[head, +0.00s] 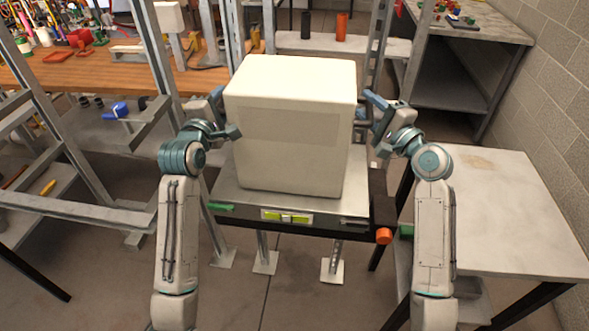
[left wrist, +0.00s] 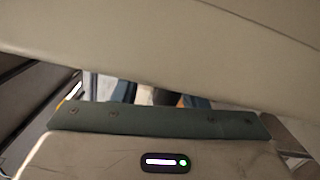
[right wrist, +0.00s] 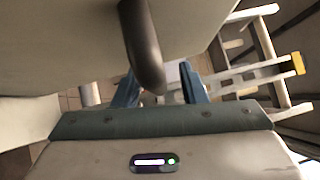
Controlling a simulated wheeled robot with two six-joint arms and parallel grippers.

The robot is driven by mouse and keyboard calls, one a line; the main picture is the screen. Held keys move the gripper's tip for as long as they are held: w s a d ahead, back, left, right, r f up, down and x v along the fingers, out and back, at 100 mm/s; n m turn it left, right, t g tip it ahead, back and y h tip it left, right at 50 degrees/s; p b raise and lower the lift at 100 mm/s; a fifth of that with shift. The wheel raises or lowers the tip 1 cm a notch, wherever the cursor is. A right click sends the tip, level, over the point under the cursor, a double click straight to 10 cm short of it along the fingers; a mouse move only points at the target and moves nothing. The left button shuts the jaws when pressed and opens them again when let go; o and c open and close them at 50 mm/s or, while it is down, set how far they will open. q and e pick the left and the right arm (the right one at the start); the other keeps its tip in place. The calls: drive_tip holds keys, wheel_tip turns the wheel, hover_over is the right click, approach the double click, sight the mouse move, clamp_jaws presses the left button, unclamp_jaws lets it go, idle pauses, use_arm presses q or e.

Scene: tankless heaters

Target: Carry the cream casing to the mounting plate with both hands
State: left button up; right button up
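The cream casing (head: 290,125) is a large, box-shaped body standing upright, its base at a metal-topped stand (head: 225,185) in the head view. My left gripper (head: 228,114) is close to its left side. My right gripper (head: 368,110) is at its right side, with blue fingers apart in the right wrist view (right wrist: 158,90). There a dark rounded handle (right wrist: 142,45) hangs down in front of the fingers; I cannot tell whether they touch it. In the left wrist view the casing (left wrist: 170,45) hides most of the left fingers. I cannot identify the mounting plate.
A pale-topped table (head: 505,205) stands at the right, mostly clear. A wooden bench (head: 90,70) with tools is at the back left. Metal frames (head: 85,165) stand at the left. An orange knob (head: 384,236) sticks out at the stand's front right.

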use_arm(q)
drive_tip(key=shift+s, duration=0.5)
use_arm(e)
drive_tip(key=shift+w+f, duration=0.1)
use_arm(q)
drive_tip(key=s+a, duration=0.1)
drive_tip(key=s, duration=1)
drive_tip(key=shift+a, duration=0.35)
use_arm(e)
drive_tip(key=v, duration=1.2)
